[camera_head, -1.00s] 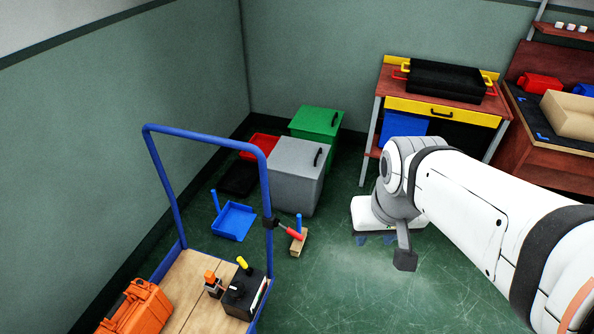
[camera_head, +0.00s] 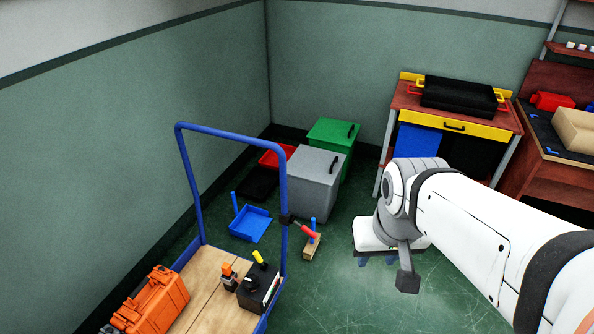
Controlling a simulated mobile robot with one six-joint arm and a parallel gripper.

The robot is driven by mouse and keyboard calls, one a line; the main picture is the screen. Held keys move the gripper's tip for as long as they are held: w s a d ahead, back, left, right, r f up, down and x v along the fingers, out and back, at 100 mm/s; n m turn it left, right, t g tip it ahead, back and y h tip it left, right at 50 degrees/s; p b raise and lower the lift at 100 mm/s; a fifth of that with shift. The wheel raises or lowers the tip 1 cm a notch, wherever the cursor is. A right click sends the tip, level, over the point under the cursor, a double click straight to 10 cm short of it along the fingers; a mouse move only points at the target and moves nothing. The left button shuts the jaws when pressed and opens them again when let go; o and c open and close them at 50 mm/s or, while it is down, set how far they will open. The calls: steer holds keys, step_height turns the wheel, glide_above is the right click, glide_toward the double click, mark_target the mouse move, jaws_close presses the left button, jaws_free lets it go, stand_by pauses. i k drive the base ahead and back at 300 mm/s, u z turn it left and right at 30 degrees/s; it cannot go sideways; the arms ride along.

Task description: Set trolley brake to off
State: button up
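The trolley has a blue frame and handle (camera_head: 232,134) and a wooden deck (camera_head: 207,310), and stands at the lower left. A lever with a red grip (camera_head: 305,232) is on a black mount on the handle's right post; it looks like the brake and points right and slightly down. My gripper (camera_head: 377,261) is right of the lever and apart from it, at the end of my white arm. It is seen partly from behind, and its fingers are too unclear to tell open from shut.
On the deck are an orange case (camera_head: 153,300), a black box (camera_head: 260,287) and an orange-topped tool (camera_head: 228,275). Behind stand a grey bin (camera_head: 305,180), a green bin (camera_head: 331,138), a blue dustpan (camera_head: 250,224) and a workbench (camera_head: 455,113).

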mark_target(303, 228)
steer(key=i, duration=0.85)
steer(key=z, duration=0.05)
